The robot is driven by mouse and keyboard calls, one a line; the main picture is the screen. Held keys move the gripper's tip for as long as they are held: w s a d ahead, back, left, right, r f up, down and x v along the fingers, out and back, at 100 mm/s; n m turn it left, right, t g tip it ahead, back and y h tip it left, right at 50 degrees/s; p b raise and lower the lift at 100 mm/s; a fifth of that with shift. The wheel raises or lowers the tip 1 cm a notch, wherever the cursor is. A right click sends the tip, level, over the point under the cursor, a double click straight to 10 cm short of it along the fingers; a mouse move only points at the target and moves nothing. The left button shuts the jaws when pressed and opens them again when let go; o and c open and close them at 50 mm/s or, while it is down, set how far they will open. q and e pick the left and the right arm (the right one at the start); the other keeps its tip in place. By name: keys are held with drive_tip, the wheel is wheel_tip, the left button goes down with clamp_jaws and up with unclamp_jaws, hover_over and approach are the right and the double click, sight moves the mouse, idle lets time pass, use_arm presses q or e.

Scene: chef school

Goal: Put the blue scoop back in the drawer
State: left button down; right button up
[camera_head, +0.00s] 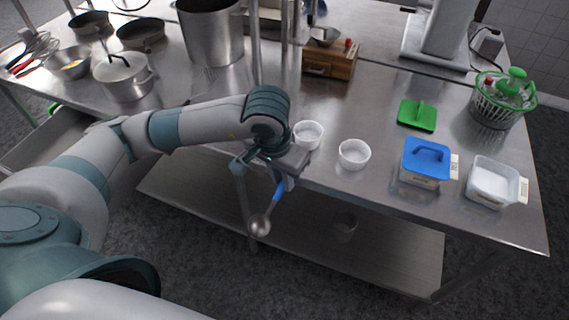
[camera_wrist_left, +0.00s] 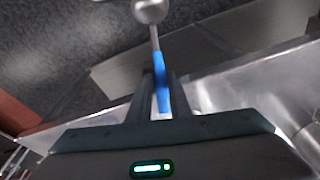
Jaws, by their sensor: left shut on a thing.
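The blue scoop has a blue handle (camera_head: 279,190) and a round metal bowl (camera_head: 260,226). My left gripper (camera_head: 283,178) is shut on the handle, and the scoop hangs down in front of the table's front edge, clear of any surface. In the left wrist view, the blue handle (camera_wrist_left: 161,82) sits between the fingers (camera_wrist_left: 161,100), with the metal bowl (camera_wrist_left: 150,10) at the top. An open drawer (camera_head: 48,138) juts out under the table at the left, partly hidden by my left arm; its inside is barely visible. My right gripper is not in view.
The steel table (camera_head: 380,208) holds two white bowls (camera_head: 354,154), a blue-lidded container (camera_head: 426,162), an open white container (camera_head: 492,183) and a green lid (camera_head: 417,115). Pots (camera_head: 124,77) stand at the left. A lower shelf (camera_head: 330,235) lies beneath.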

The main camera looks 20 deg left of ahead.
use_arm(q)
drive_tip(key=s+f+n+b, duration=0.1)
drive_tip(key=s+f+b, duration=0.1)
drive_tip(key=f, duration=0.5)
drive_tip(key=s+f+n+b, duration=0.1)
drive_tip(key=s+f+b, duration=0.2)
drive_tip(key=f, duration=0.4)
drive_tip(key=shift+s, duration=0.4)
